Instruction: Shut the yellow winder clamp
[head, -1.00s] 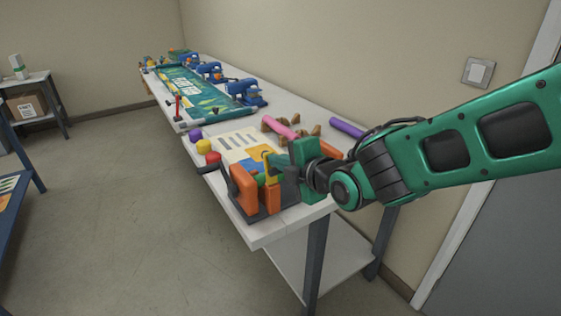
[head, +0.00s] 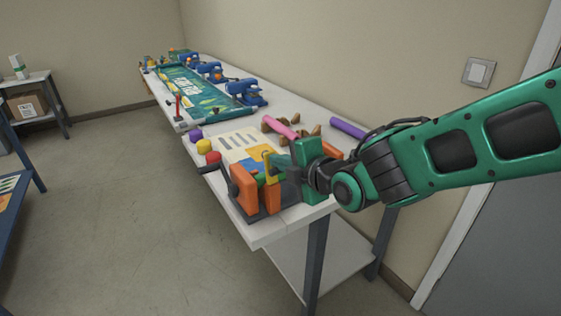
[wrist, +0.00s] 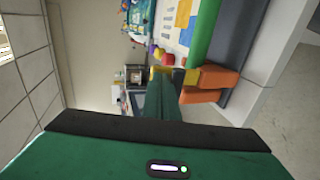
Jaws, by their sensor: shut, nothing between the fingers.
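The winder stands at the near end of the white table, with orange end blocks (head: 243,188) on a dark base and a black crank on its left. Its yellow clamp (head: 269,168) stands upright between the blocks; how far it is open I cannot tell. My gripper (head: 281,163) is shut and empty, just right of the clamp at about the height of its top. Whether they touch is unclear. In the wrist view, my green fingers (wrist: 163,98) reach toward yellow parts beside the orange blocks (wrist: 212,80). My fingers hide part of the winder.
A printed sheet (head: 242,145) lies behind the winder, with purple, yellow and red knobs (head: 207,147) to its left. Pink and purple rolls (head: 348,128) lie toward the wall. A teal banner (head: 190,92) and blue machines (head: 244,93) are farther back. Open floor lies left.

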